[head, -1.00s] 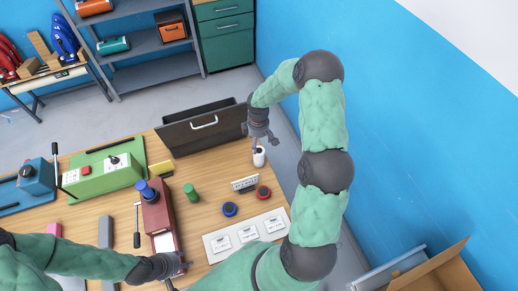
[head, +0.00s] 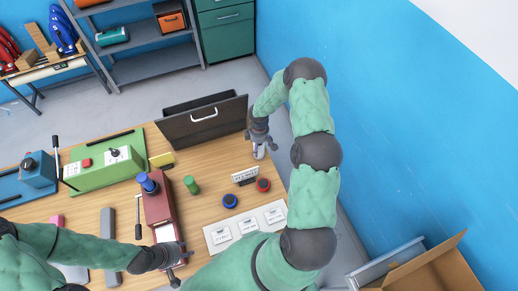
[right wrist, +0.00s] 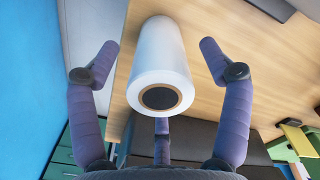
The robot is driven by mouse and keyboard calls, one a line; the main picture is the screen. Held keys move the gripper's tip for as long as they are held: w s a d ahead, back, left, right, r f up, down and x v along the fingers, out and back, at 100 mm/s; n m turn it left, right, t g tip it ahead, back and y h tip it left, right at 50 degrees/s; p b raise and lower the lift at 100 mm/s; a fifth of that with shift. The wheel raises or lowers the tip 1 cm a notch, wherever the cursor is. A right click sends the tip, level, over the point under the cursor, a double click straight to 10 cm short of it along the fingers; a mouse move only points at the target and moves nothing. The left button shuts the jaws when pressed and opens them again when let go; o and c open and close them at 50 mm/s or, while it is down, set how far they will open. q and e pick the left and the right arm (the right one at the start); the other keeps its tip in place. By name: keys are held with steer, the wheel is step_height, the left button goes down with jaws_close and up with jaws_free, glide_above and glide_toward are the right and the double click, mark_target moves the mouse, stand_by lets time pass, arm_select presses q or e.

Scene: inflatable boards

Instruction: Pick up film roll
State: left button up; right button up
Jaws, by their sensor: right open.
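The film roll (right wrist: 161,65) is a white cylinder with a brown core and dark hole. It stands at the right side of the wooden table, partly hidden by my gripper in the head view (head: 259,153). My right gripper (right wrist: 158,60) is open, with fingers to either side of the roll and a third finger below it in the right wrist view. There are gaps between the side fingers and the roll. It also shows at the table's right edge in the head view (head: 264,147). My left gripper (head: 181,267) has its fingers apart near the red machine (head: 158,207), holding nothing visible.
A dark open case (head: 204,124) with a white handle stands behind the roll. A small sign (head: 245,176), blue and red round items (head: 230,201), a green cylinder (head: 191,185) and a white card board (head: 246,229) lie nearby. The blue wall is at right.

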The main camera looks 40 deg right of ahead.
steer(key=shift+f, duration=0.2)
steer(key=c, duration=1.4)
steer(key=shift+r, duration=0.1)
